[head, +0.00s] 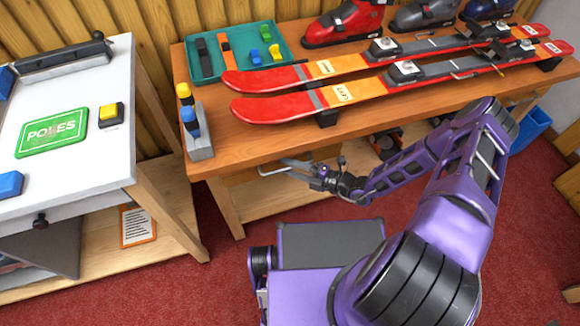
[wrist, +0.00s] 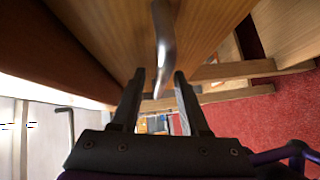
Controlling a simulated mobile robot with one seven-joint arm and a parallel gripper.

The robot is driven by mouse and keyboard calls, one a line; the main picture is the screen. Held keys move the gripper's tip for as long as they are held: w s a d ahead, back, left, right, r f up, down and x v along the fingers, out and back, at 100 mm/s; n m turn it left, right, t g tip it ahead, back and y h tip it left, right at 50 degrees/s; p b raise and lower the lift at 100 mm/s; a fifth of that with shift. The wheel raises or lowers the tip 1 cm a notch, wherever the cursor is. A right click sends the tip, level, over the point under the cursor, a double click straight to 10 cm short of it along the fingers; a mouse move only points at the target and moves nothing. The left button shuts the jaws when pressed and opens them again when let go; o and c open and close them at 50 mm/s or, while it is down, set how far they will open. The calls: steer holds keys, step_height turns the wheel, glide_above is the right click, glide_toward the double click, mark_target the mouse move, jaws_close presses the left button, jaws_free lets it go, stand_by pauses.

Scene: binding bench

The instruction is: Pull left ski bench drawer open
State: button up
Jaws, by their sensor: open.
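My gripper (head: 286,166) is under the front edge of the ski bench (head: 225,152), toward its left end. In the wrist view my gripper (wrist: 159,75) is open, with a curved metal handle (wrist: 163,45) showing between its two fingers. The fingers stand on either side of the handle with a gap at each side, so they are not shut on it. The handle is in front of a wooden face (wrist: 110,35), which looks like a drawer front. In the head view the bench top hides most of this face. I cannot tell whether the drawer stands open at all.
Red skis (head: 270,108) and a teal tray (head: 206,84) with small tools lie on the bench. A white-topped table (head: 95,150) stands at the left. A second metal handle (wrist: 68,125) shows at left in the wrist view. Red carpet (head: 215,285) is open floor.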

jaws_close()
stand_by(1.4)
